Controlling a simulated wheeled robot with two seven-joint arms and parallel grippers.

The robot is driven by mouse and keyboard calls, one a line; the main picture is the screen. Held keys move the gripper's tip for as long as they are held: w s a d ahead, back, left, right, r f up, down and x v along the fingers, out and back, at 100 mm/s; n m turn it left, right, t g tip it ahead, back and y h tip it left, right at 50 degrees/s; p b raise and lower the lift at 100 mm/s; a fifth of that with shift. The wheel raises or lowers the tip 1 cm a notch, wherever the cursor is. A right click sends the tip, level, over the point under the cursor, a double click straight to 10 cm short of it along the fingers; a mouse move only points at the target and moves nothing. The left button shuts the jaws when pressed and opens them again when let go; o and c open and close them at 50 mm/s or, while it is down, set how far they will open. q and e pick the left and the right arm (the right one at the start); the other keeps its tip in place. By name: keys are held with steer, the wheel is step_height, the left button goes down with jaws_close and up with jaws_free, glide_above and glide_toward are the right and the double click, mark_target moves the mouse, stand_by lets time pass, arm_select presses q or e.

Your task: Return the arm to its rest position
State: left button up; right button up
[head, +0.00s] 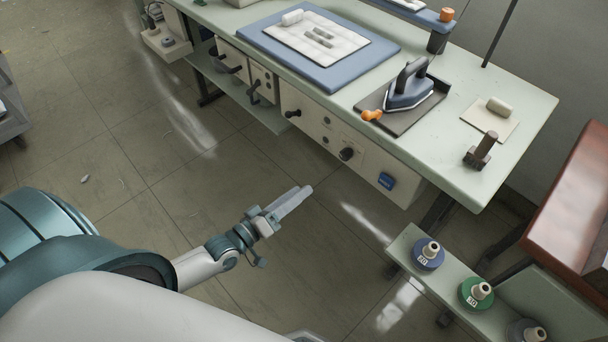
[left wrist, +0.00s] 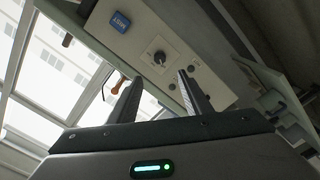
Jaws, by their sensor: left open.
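My left gripper (head: 296,196) hangs over the tiled floor in the head view, in front of the work table and apart from it. Its arm comes in from the lower left. In the left wrist view the two fingers of the left gripper (left wrist: 160,95) stand apart with nothing between them. Beyond the fingers is the table's front panel (left wrist: 185,62) with a dark knob and a blue label. My right gripper is not in the head view.
The pale green table (head: 500,150) carries a blue board (head: 262,45) with a white pad, and an iron (head: 408,88) on a dark plate. A low shelf (head: 402,246) with several numbered weights stands at the lower right, near a red-brown surface (head: 578,200). Floor around the gripper is clear.

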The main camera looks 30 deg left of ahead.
arm_select(q)
steer(key=s+d+f+m+g+y+p, duration=0.1)
steer(key=s+f+m+g+y, duration=0.2)
steer(key=f, duration=0.8)
steer(key=s+d+f+m+g+p, duration=0.1)
steer(key=s+f+m+g+p, duration=0.3)
steer(key=f, duration=0.6)
steer(key=s+d+f+g+y, duration=0.1)
steer(key=s+d+f+g, duration=0.1)
steer(key=s+f, duration=0.4)
steer(key=s+d+f+m+g+y+b, duration=0.1)
steer(key=s+d+f+g, duration=0.1)
steer(key=s+f, duration=0.4)
steer(key=s, duration=0.2)
steer(key=shift+s+f+g, duration=0.2)
steer(key=shift+s+g, duration=0.1)
steer(key=shift+s, duration=0.05)
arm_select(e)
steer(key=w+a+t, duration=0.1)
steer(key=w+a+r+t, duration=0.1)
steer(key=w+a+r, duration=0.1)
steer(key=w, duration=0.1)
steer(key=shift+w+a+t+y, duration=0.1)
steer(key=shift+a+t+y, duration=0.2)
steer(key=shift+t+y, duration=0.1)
